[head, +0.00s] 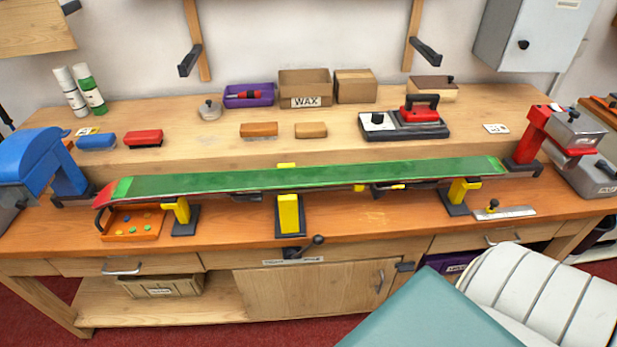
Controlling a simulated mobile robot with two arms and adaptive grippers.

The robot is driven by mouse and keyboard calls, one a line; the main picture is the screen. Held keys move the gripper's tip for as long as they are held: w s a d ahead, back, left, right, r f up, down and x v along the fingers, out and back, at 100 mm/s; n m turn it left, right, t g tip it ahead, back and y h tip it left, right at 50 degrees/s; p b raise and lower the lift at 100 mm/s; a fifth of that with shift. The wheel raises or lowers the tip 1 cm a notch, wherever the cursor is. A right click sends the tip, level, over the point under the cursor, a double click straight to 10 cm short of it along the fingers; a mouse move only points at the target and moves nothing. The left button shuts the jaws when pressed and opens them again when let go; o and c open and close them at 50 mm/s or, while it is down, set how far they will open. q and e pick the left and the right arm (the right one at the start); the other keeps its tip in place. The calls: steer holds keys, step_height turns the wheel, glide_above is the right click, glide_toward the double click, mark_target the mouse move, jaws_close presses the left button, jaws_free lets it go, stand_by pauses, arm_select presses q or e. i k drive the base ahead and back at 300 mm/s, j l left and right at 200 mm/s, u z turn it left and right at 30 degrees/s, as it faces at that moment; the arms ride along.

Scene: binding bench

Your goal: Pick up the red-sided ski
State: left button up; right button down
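The red-sided ski (310,178) lies lengthwise along the front bench, its long face green. A thin reddish edge shows along its side, and its red tip is at the left end. It rests across yellow-topped supports, one at the left (181,211), one at the middle (289,214) and one at the right (459,192). Dark binding parts show partly beneath it. Neither of my grippers is in view, and nothing is seen holding the ski.
An orange tray (133,232) with small pieces sits under the ski's left end. A blue machine (42,165) stands at the left, a red one (533,135) at the right. A wax box (305,88) and iron (419,108) are behind. A white padded object (540,292) fills the lower right.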

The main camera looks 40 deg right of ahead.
mark_target(244, 183)
steer(key=i+j+z, duration=0.1)
steer(key=z, duration=0.3)
steer(key=i+j+z, duration=0.15)
steer(key=z, duration=0.2)
steer(key=i+j+z, duration=0.15)
steer(key=z, duration=0.25)
